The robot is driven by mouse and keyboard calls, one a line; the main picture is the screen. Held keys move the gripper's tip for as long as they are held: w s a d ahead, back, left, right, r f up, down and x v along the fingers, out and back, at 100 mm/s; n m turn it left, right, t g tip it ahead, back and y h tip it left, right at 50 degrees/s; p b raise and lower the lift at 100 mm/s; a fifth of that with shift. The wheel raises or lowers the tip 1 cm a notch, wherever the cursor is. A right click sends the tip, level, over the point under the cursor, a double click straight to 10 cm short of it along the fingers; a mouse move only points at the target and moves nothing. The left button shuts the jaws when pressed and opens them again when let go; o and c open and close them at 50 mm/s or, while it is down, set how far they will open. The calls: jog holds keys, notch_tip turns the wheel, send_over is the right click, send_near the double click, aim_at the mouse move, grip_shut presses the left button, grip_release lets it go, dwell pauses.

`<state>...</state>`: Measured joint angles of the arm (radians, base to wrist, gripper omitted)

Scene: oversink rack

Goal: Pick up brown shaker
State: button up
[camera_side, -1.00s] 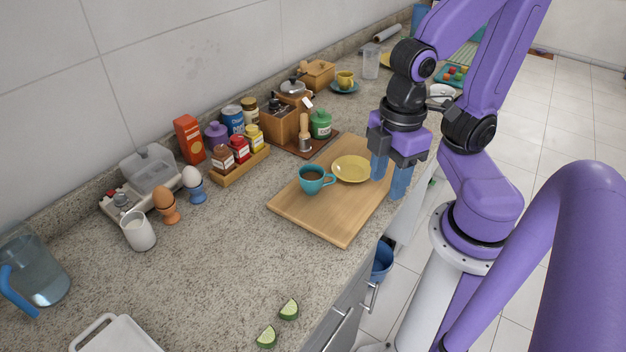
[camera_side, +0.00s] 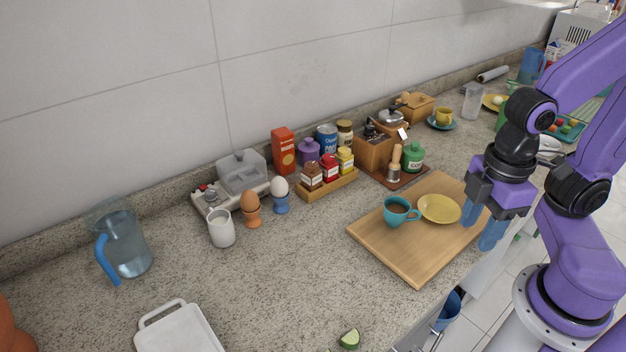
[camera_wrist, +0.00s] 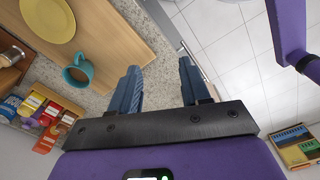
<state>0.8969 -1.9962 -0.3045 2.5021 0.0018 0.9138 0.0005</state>
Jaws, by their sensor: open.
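The brown shaker (camera_side: 312,177) is a small jar with a pale label. It stands upright at the left end of a small wooden rack (camera_side: 330,188), beside a red and a yellow shaker. My gripper (camera_side: 483,227) has blue fingers, apart and empty. It hangs at the right edge of the cutting board, well to the right of the shaker. In the wrist view my gripper (camera_wrist: 160,88) has only counter edge and floor between its fingers.
A cutting board (camera_side: 420,268) holds a teal cup (camera_side: 399,212) and a yellow plate (camera_side: 440,208) between my gripper and the rack. A red box (camera_side: 283,150), purple jar (camera_side: 309,151) and blue can (camera_side: 326,138) stand behind the rack. Egg cups stand left.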

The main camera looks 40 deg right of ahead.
jog(key=o, duration=0.7)
jog(key=shift+o, duration=0.2)
jog(key=n+t+h, duration=0.9)
jog(key=n, duration=0.5)
send_near(310, 169)
jog(key=shift+x, duration=4.7)
